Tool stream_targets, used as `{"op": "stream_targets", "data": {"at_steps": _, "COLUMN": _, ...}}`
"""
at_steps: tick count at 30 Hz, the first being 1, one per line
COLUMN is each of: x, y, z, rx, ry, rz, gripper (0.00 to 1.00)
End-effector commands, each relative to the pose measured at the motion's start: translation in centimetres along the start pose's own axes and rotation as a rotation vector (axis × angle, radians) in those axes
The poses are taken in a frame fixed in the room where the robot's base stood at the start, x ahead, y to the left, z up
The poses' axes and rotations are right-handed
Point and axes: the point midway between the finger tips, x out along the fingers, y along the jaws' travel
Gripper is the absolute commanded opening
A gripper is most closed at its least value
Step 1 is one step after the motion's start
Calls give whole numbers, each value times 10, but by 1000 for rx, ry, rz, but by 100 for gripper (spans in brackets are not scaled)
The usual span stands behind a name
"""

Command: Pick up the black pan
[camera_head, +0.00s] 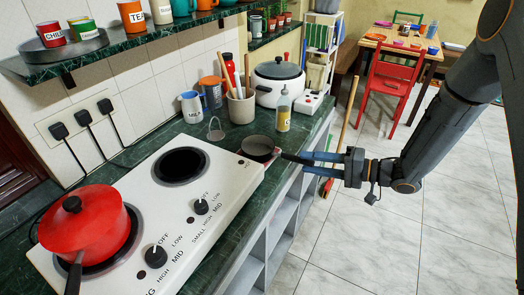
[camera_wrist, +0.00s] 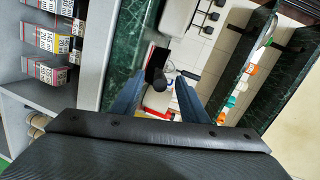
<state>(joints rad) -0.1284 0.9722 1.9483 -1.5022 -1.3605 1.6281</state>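In the wrist view the black handle (camera_wrist: 156,68) shows between the two blue fingers of my gripper (camera_wrist: 160,80). The fingers are apart, with visible gaps beside the handle, so my gripper is open. Whether a finger touches the handle is hard to tell. The pan's bowl is hard to make out in the wrist view.
A red pot (camera_head: 85,232) stands on the stove (camera_head: 205,215) at lower left. A bottle (camera_head: 284,112), a utensil crock (camera_head: 241,108) and a white rice cooker (camera_head: 279,85) stand behind the pan. Shelves (camera_head: 265,245) lie below the counter edge. The tiled floor (camera_head: 390,245) is open at right.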

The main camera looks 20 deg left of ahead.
Motion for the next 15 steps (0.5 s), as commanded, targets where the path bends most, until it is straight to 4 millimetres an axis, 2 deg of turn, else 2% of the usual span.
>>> {"op": "stream_targets", "data": {"at_steps": 3, "x": 10, "y": 0, "z": 0, "rx": 1, "ry": 0, "rz": 0, "gripper": 40}}
{"op": "stream_targets", "data": {"at_steps": 11, "x": 12, "y": 0, "z": 0, "rx": 0, "ry": 1, "rz": 1, "gripper": 40}}
{"op": "stream_targets", "data": {"at_steps": 15, "x": 12, "y": 0, "z": 0, "rx": 0, "ry": 1, "rz": 1, "gripper": 16}}
